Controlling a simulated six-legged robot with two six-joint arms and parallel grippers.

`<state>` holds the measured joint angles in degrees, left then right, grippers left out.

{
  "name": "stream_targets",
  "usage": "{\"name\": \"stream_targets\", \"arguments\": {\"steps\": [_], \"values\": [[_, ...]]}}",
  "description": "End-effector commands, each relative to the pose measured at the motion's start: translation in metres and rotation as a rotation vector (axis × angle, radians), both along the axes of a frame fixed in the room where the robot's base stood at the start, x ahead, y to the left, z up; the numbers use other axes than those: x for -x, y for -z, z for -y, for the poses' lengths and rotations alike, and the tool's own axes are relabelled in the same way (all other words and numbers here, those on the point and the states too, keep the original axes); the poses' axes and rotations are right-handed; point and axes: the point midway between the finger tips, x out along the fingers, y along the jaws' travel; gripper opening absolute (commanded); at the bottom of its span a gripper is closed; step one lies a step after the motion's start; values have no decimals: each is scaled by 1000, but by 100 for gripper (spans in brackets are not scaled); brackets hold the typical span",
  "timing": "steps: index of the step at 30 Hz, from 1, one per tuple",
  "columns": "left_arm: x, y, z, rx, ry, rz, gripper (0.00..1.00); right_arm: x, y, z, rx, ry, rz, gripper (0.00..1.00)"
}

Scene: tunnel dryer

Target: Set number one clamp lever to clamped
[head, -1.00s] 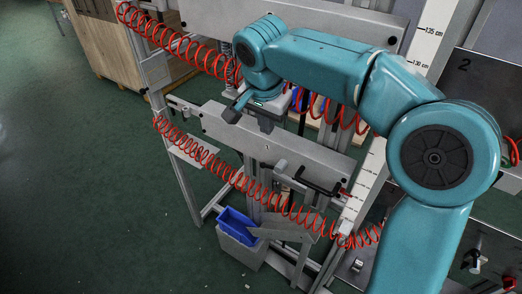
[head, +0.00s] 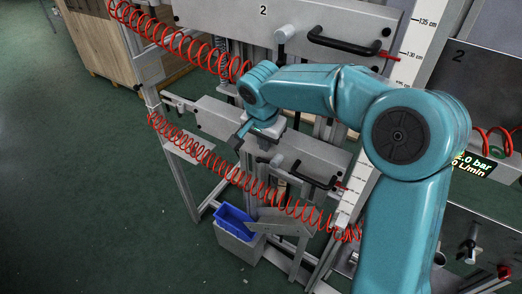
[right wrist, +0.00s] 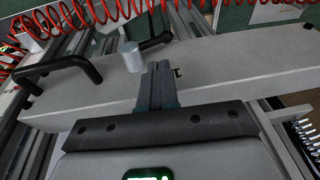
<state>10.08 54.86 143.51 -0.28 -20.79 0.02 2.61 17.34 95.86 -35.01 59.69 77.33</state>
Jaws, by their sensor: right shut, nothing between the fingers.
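The lower grey clamp bar (head: 215,114) carries a light cylindrical pivot (head: 278,160) with a short black lever (head: 262,160) pointing left. My right gripper (head: 240,137) is shut and empty, over the bar to the left of the lever. Its fingers (right wrist: 158,68) show close beside the pivot in the wrist view; I cannot tell whether they touch anything. My left gripper is not in view.
A black bar handle (head: 318,182) sits right of the pivot. Above is a bar marked 2 (head: 230,14) with its own handle (head: 345,46). Red coiled hoses (head: 215,165) cross the frame. A blue bin (head: 235,222) stands below. Floor at left is clear.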

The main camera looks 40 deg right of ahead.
Motion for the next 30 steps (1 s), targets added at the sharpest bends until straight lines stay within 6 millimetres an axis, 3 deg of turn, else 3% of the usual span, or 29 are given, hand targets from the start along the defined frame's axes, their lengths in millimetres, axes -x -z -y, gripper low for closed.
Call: {"name": "stream_targets", "arguments": {"steps": [3, 9, 22, 30], "values": [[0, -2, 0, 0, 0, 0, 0, -2, 18, -5, -1, -4, -2, 0], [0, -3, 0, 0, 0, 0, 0, -5, 32, -9, -1, -2, -1, 0], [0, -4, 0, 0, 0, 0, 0, -5, 33, -9, 0, -2, -2, 0], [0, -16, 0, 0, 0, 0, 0, -15, 33, -9, 13, -3, -33, 0]]}}
